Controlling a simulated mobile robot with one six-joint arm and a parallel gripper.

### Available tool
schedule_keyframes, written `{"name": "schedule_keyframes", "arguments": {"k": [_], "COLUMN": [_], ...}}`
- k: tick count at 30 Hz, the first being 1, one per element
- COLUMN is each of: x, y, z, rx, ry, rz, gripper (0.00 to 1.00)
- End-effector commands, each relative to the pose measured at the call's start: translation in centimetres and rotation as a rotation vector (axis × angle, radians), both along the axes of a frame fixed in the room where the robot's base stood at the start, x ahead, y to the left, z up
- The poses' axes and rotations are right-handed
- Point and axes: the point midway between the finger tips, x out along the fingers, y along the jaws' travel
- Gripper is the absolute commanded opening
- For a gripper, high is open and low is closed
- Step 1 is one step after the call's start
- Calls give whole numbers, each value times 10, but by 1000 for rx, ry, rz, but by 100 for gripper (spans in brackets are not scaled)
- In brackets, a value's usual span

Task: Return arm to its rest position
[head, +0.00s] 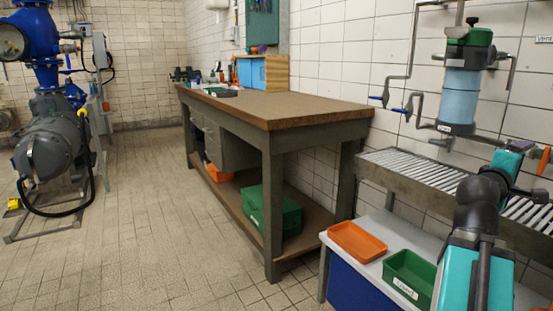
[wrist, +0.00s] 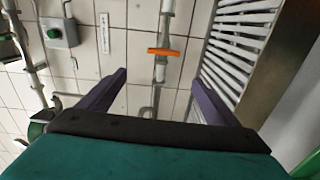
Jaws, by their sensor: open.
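My gripper (wrist: 159,78) shows in the wrist view with its two purple-grey fingers spread wide apart and nothing between them. Behind the gap are white wall tiles and a vertical pipe with an orange valve handle (wrist: 163,51), apart from the fingers. In the head view my arm, teal and black, rises at the lower right and bends toward the right edge. I cannot make out the fingers clearly there.
A slatted metal rack (head: 400,178) runs along the wall close to my arm. Below it, a pale table (head: 365,266) carries an orange tray (head: 357,241) and a green bin (head: 412,275). A blue filter housing (head: 460,97) hangs above.

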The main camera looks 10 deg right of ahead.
Motion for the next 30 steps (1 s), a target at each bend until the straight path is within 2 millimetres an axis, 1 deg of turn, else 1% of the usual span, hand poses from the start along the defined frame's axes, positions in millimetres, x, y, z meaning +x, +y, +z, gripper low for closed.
{"name": "schedule_keyframes", "arguments": {"k": [1,4,11,15,21,26,30], "x": [11,32,84,112,147,169,184], "y": [4,11,33,49,77,102,126], "z": [5,-1,-31,-54,-90,-121,-150], "rx": [9,30,89,129,191,246,300], "ry": [9,34,108,154,218,270,314], "rz": [15,43,115,157,219,263,298], "gripper": [84,84,84,84,84,84,84]}}
